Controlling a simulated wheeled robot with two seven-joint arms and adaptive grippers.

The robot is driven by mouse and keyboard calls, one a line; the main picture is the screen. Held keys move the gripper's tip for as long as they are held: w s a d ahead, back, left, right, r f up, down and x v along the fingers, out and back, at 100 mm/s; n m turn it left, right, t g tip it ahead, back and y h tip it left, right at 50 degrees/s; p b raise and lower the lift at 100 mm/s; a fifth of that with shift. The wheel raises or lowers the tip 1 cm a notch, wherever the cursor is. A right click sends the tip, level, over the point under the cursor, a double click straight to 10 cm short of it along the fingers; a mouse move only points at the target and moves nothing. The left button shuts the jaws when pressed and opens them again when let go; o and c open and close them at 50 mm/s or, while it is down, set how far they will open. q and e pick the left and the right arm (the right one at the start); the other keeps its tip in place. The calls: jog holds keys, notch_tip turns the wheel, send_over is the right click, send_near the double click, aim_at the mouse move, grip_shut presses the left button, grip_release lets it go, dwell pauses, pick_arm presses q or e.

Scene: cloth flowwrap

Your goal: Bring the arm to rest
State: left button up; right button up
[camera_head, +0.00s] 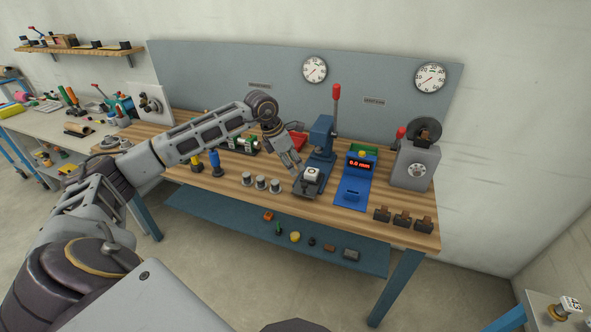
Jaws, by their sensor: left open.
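My left arm reaches in from the left over the wooden workbench (345,213). My left gripper (297,177) is open, pointing down just left of a small press (322,137) with a red-topped lever. A small white piece (312,173) sits on the dark base of the press, close to the gripper's fingertips. I cannot tell whether the fingers touch it. My right gripper is not in view.
Several small metal cylinders (261,183) stand left of the press. A blue gauge (354,178) with a red display and a grey machine (414,167) stand to the right. Several dark brown blocks (401,219) line the front right edge. A lower shelf (228,213) holds small items.

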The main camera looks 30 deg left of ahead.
pick_arm(q)
jog(key=shift+s+a+r, duration=0.1)
jog(key=shift+s+r, duration=0.1)
jog(key=shift+r, duration=0.2)
dwell(0.3)
